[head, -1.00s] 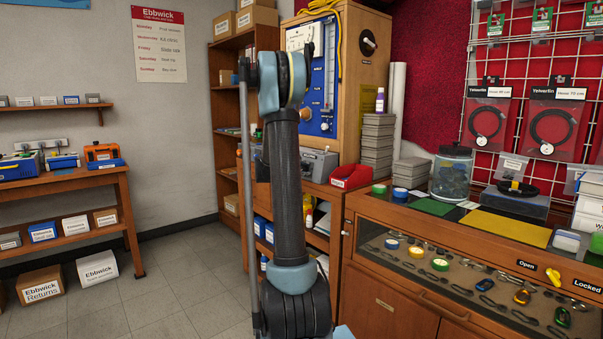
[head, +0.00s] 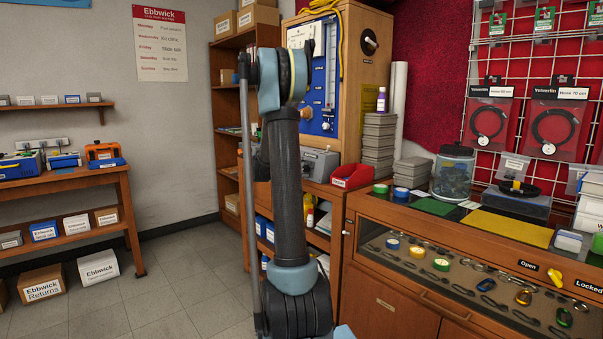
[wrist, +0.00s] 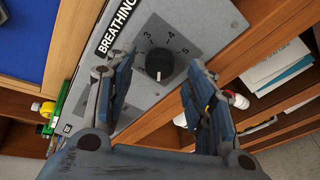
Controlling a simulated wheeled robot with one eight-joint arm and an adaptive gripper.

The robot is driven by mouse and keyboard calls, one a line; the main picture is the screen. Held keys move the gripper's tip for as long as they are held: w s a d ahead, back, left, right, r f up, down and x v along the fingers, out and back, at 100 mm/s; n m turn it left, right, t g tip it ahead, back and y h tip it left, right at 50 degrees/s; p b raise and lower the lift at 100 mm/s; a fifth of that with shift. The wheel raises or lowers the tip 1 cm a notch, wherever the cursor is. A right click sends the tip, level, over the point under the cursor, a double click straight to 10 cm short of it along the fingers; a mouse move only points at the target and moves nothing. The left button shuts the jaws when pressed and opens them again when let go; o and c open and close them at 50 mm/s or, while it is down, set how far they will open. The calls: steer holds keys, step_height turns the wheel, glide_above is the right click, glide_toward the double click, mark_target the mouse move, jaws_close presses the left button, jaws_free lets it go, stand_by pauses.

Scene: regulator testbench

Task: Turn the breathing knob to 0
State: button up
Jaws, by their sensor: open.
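The breathing knob (wrist: 159,63) is a round black dial on a grey panel (wrist: 203,22) labelled BREATHING, in the wrist view. Its white mark points down in the picture, towards my gripper. The numbers 3, 4 and 5 show around its upper and right side; a 0 is not readable. My gripper (wrist: 161,67) is open, with one finger on each side of the knob and visible gaps between. Whether the fingertips are level with the knob I cannot tell. In the head view the grey box (head: 320,160) shows partly behind my arm, which hides the gripper.
A red bin (head: 351,177) and stacked grey trays (head: 378,145) stand right of the grey box. A wooden cabinet with a blue panel (head: 328,75) rises behind. In the wrist view, an open shelf with papers (wrist: 277,73) lies to the right.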

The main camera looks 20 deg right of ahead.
steer(key=v, duration=1)
steer(key=shift+f, duration=0.1)
steer(key=s+a+f+m+g+y, duration=0.1)
steer(key=s+a+f+m+y, duration=0.2)
steer(key=s, duration=1.2)
steer(key=s+a+f+m+g+y, duration=0.2)
steer(key=s+a+f+m+y, duration=0.2)
steer(key=s+a+f, duration=0.5)
steer(key=s+a+f+m+g+y, duration=0.2)
steer(key=s+a+f+y, duration=0.3)
steer(key=s, duration=1.7)
step_height(320, 180, down, 3)
steer(key=shift+s+a+r+m+y, duration=0.1)
steer(key=shift+s+a+m+y, duration=0.25)
steer(key=shift+a+m, duration=0.35)
steer(key=shift+w+f+g, duration=0.25)
steer(key=shift+w+g, duration=0.05)
steer(key=shift+w, duration=0.2)
